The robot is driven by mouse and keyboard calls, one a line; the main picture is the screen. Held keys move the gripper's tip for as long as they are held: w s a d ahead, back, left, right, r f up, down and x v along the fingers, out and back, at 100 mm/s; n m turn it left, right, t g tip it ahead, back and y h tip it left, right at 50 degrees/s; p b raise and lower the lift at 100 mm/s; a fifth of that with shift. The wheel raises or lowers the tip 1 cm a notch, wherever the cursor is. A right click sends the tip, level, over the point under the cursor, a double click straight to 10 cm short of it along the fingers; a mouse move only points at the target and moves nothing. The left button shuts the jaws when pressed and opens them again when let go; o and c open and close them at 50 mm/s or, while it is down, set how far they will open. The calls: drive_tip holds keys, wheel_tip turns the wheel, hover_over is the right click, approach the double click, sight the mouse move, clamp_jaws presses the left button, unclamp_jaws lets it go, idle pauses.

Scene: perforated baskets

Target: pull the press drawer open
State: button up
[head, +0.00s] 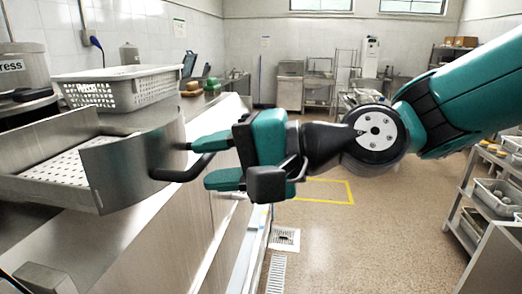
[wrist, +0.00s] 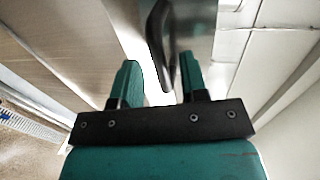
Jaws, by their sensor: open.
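The press drawer (head: 120,170) is a steel box with a curved front panel at the left of the head view, its perforated white bottom in sight. Its black bar handle (head: 180,174) sticks out from the front panel toward my gripper (head: 205,162). In the wrist view the handle (wrist: 158,40) reaches down between the two green fingers of my gripper (wrist: 159,78), nearer the right finger. The fingers are apart, with a light gap left of the handle. I cannot tell whether the right finger touches it. Part of the press (head: 20,72) shows behind the drawer.
A white perforated basket (head: 118,88) stands on the counter behind the drawer. The steel counter front (head: 185,235) runs below my gripper. A rack with baskets (head: 488,195) stands at the right. The speckled floor (head: 350,245) between is clear.

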drive_tip(key=p+v, duration=0.3)
drive_tip(key=v, duration=1.4)
drive_tip(key=shift+d+r+p, duration=0.15)
drive_tip(key=shift+d+p, duration=0.05)
drive_tip(key=shift+p, duration=0.15)
drive_tip(key=s+d+f+n+h+b, duration=0.1)
drive_tip(key=s+f+n+h+b, duration=0.1)
drive_tip(key=f, duration=0.4)
drive_tip(key=s+d+f+n+g+h+b, duration=0.1)
drive_tip(key=s+f+n+h+b, duration=0.2)
drive_tip(key=f+n+h, duration=0.1)
drive_tip(key=s+d+f+n+g+h+b, duration=0.1)
drive_tip(key=s+d+f+n+h+b, duration=0.1)
drive_tip(key=f+h, duration=0.3)
wheel_tip(320, 180, down, 3)
drive_tip(key=shift+s+f+n, duration=0.2)
drive_tip(key=shift+s+n, duration=0.3)
